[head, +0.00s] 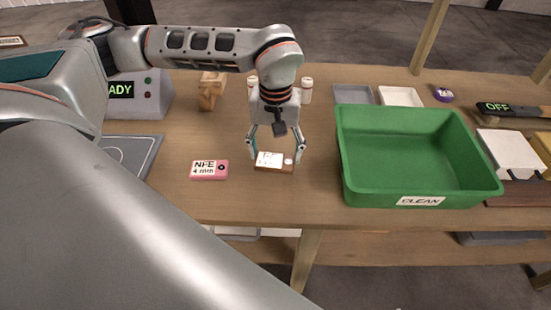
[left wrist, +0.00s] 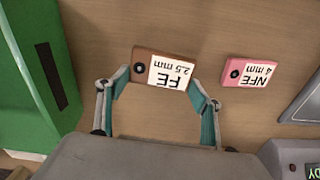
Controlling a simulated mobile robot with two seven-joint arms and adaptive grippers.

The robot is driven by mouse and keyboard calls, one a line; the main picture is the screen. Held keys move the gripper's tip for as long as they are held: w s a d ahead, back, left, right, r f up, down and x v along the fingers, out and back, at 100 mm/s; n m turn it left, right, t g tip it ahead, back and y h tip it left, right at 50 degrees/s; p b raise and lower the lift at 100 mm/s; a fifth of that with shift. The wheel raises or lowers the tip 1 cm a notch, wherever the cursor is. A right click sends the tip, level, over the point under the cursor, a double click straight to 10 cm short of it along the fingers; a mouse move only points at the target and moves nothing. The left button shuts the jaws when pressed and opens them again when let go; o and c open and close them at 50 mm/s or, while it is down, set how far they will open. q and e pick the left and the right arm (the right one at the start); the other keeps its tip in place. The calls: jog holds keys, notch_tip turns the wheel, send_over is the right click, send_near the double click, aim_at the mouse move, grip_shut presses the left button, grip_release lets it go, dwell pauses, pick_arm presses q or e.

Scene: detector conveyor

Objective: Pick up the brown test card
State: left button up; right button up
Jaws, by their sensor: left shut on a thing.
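The brown test card (head: 287,170) carries a white label and lies near the table's front edge, left of the green bin. In the left wrist view the brown card (left wrist: 143,70) shows a label reading FE 2.5 mm and a dark round hole at one end. My left gripper (head: 276,153) points down over the card, with its fingers at the card's two ends, shut on it. The fingertips also show at the card's ends in the left wrist view (left wrist: 160,80). I cannot tell whether the card is clear of the table. My right gripper is not in view.
A pink NFE 4 mm card (head: 209,170) lies just left of the brown card. The green CLEAN bin (head: 420,187) stands to the right. A grey READY device (head: 152,93) is at the back left. Grey and white trays (head: 400,96) stand behind the bin.

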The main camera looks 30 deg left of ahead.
aim_at(275, 156)
pick_arm(q)
notch_tip(275, 156, up, 16)
jog(key=shift+r+p, duration=0.2)
jog(key=shift+p, duration=0.1)
